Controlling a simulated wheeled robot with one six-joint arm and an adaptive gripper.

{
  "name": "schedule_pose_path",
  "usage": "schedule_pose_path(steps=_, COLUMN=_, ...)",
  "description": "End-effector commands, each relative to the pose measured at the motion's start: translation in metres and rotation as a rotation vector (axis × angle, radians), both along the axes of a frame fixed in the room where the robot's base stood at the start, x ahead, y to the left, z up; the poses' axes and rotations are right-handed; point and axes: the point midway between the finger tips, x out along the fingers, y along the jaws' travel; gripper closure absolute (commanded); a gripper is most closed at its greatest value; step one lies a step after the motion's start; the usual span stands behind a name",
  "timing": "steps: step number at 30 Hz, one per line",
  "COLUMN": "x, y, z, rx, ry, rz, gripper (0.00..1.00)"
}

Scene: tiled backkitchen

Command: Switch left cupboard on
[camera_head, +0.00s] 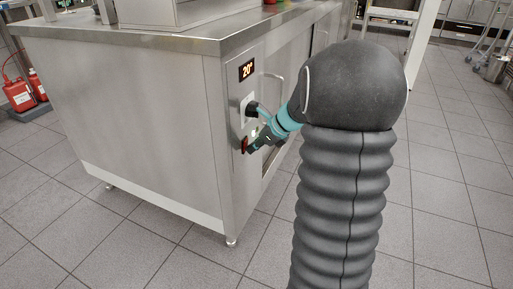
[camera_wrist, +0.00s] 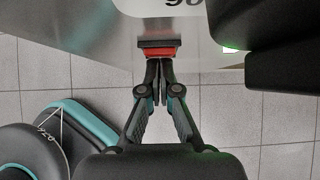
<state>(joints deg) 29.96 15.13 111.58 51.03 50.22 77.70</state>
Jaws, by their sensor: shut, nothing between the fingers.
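The left cupboard (camera_head: 150,110) is a steel counter unit with a narrow control panel at its near right corner. An orange display (camera_head: 246,70) on the panel is lit and reads 20°. A red rocker switch (camera_wrist: 160,52) in a dark frame sits low on the panel in the wrist view. My gripper (camera_wrist: 160,64) is shut and empty. Its fingertips are at the lower edge of the red switch; I cannot tell whether they press on it. In the head view, my gripper (camera_head: 250,146) is at the panel, below the display, and partly hides the switch.
A door handle (camera_head: 273,88) stands right of the panel. A green glow (camera_wrist: 229,50) shows beside a dark shape in the wrist view. Red canisters (camera_head: 20,94) stand far left. The tiled floor (camera_head: 455,190) on the right is clear.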

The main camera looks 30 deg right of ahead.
Motion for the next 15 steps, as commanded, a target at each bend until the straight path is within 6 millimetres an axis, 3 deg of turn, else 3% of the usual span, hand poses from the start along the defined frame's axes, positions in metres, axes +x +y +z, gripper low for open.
schedule_pose_path(steps=15, x=0.0, y=-0.001, z=0.017, rx=0.0, ry=0.0, rz=-0.001, gripper=1.0)
